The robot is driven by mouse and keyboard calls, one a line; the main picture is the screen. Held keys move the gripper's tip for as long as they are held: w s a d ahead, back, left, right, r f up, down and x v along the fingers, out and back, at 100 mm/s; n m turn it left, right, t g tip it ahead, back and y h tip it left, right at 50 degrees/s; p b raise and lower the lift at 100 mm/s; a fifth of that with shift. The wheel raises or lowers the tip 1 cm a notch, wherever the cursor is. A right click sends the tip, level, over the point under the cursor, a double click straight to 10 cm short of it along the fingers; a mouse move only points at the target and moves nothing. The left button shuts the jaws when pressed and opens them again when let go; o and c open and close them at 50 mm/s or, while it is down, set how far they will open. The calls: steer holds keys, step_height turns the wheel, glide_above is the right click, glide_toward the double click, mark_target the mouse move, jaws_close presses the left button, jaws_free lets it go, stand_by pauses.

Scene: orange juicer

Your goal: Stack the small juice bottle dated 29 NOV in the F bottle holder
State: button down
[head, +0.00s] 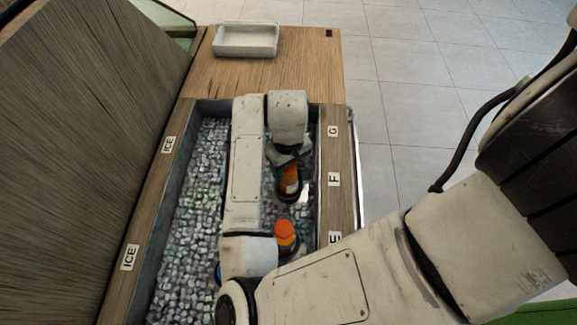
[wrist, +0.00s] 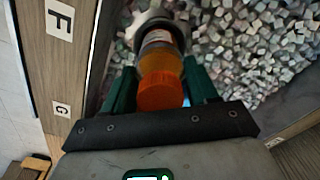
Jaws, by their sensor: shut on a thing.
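A small juice bottle (head: 290,179) with orange juice is at my gripper (head: 288,160), beside the F label (head: 334,179). In the wrist view my gripper (wrist: 160,92) is shut on this bottle (wrist: 158,60), with its orange cap toward the camera. The bottle's far end sits at or in a round grey holder (wrist: 152,22); I cannot tell how deep. Its label is too small to read a date. A second bottle with an orange cap (head: 285,232) stands nearer, beside the E label (head: 334,239).
Crushed ice (head: 190,200) fills the trough left of the bottles. Its wooden rim carries ICE labels (head: 130,257) on the left and a G label (head: 333,131) farther along. A white tray (head: 246,40) sits on the wooden counter (head: 300,70) at the back. My arm hides part of the trough.

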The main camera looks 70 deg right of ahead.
steer(key=shift+f, duration=0.25)
steer(key=shift+c, duration=1.5)
jaws_free()
steer(key=shift+r, duration=0.1)
step_height(320, 180, up, 12)
steer(key=shift+r+p, duration=0.25)
steer(key=shift+p, duration=0.75)
steer(key=shift+s+f, duration=0.1)
